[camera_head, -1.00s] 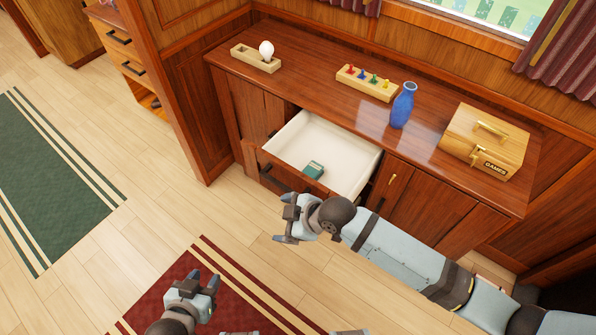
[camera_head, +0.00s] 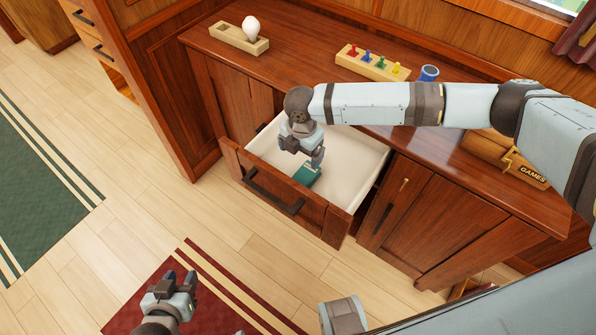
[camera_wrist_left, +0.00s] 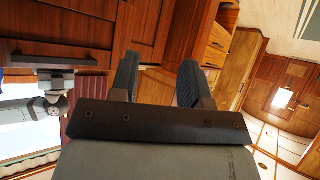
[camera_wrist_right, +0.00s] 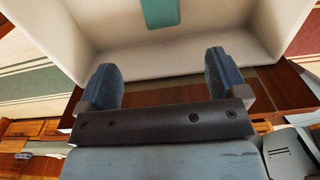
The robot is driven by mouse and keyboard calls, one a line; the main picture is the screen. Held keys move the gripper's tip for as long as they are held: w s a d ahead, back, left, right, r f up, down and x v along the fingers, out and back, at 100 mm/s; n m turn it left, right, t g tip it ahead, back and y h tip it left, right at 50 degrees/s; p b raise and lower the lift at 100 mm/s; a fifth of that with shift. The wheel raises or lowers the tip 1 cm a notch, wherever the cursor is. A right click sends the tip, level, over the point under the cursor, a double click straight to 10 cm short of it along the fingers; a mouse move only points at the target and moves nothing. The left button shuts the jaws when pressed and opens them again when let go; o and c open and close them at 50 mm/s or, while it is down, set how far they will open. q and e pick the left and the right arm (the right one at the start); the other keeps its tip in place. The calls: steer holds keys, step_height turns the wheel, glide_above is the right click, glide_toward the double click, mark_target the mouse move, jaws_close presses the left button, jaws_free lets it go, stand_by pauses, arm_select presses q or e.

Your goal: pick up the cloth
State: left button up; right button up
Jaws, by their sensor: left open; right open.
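The cloth (camera_head: 306,174), a small folded green piece, lies on the white floor of the open drawer (camera_head: 352,180). It also shows at the top of the right wrist view (camera_wrist_right: 160,12), ahead of the fingers. My right gripper (camera_head: 303,154) is open and empty, over the drawer just above and behind the cloth in the head view; it hides part of the drawer. I see no contact with the cloth. My left gripper (camera_head: 180,280) is open and empty, low over the red rug, apart from the drawer.
The cabinet top holds a wooden tray with a white bulb-like object (camera_head: 250,28), a block of coloured pegs (camera_head: 371,62), a blue vase (camera_head: 428,74) and a wooden games box (camera_head: 490,150), partly behind my right arm. Drawer walls surround the cloth. The wooden floor (camera_head: 130,230) is clear.

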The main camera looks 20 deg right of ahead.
glide_above(302, 179)
steer(key=f, duration=0.4)
steer(key=shift+s+a+f, duration=0.1)
steer(key=shift+s+f, duration=0.1)
steer(key=shift+f, duration=0.2)
step_height(302, 179, down, 3)
steer(key=shift+r+b, duration=0.2)
steer(key=shift+b, duration=0.1)
steer(key=shift+f, duration=0.45)
steer(key=f, duration=0.4)
steer(key=shift+w+f, duration=0.25)
steer(key=shift+f, duration=0.25)
arm_select(q)
steer(key=shift+s+d+f, duration=0.1)
steer(key=shift+s+f, duration=0.3)
steer(key=shift+s, duration=0.25)
arm_select(e)
steer(key=shift+c, duration=0.4)
